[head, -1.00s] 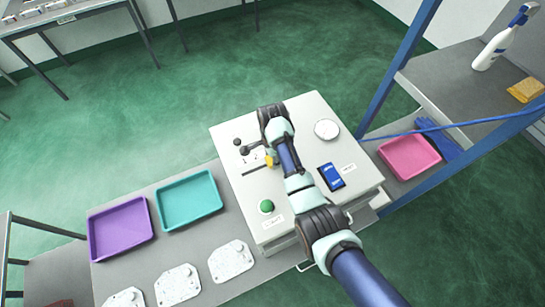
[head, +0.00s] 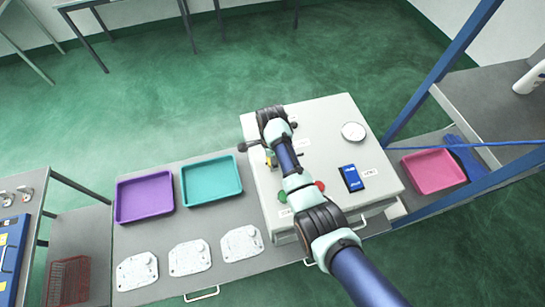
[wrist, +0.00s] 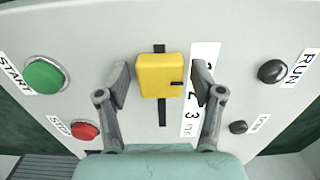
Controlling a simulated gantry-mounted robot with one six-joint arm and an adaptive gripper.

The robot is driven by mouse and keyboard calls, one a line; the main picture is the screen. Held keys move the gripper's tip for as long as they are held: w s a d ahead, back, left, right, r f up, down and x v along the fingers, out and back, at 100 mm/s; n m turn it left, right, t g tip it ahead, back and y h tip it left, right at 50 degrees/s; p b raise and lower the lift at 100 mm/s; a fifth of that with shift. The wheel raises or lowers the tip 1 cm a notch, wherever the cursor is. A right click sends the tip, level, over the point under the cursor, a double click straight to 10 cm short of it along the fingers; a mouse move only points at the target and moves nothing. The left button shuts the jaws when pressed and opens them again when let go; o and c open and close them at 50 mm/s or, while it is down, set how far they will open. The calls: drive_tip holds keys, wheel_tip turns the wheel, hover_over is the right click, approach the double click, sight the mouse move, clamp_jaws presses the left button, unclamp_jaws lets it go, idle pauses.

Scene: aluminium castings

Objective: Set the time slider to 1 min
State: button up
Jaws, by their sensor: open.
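The yellow slider knob (wrist: 160,75) sits on a dark vertical slot in the light panel of the machine box (head: 335,112), partway along the slot. A white scale strip (wrist: 187,130) stands to its right, with 2, 3 and "min" readable; the part beside the knob is partly hidden by a finger. My gripper (wrist: 160,82) is open, with one finger on each side of the knob, and gaps show between fingers and knob. In the head view the knob (head: 270,160) is mostly hidden by my arm.
In the wrist view a green START button (wrist: 44,76) and red STOP button (wrist: 85,130) are at left; a dark RUN knob (wrist: 272,71) and smaller dark knob (wrist: 238,127) are at right. A gauge (head: 353,131) and blue display (head: 351,178) are on the box.

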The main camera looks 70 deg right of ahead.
wheel_tip(320, 180, up, 8)
drive_tip(key=shift+f, duration=0.25)
idle(0.4)
idle(0.4)
drive_tip(key=w+a+r+n+t+h+p, duration=0.1)
drive_tip(key=w+a+r+n+t, duration=0.1)
drive_tip(key=w+a+r+n, duration=0.25)
drive_tip(key=w+a+r+n+t+h+p, duration=0.1)
drive_tip(key=w+a+n+t, duration=0.1)
drive_tip(key=w+a+n, duration=0.45)
drive_tip(key=w+a+r+n+t+h+p, duration=0.1)
drive_tip(key=a+r+n+t, duration=0.15)
drive_tip(key=a, duration=0.55)
drive_tip(key=s+a+r+n+t+y, duration=0.1)
drive_tip(key=s+a+r+n+t, duration=0.1)
drive_tip(key=a+r+n, duration=0.5)
drive_tip(key=s+a+r+n+t+y+p, duration=0.1)
drive_tip(key=s+a+r+n+t+y, duration=0.1)
drive_tip(key=a+r+n, duration=0.6)
drive_tip(key=s+a+r+t, duration=0.1)
drive_tip(key=a+t, duration=0.1)
drive_tip(key=a, duration=0.4)
drive_tip(key=shift+a, duration=0.35)
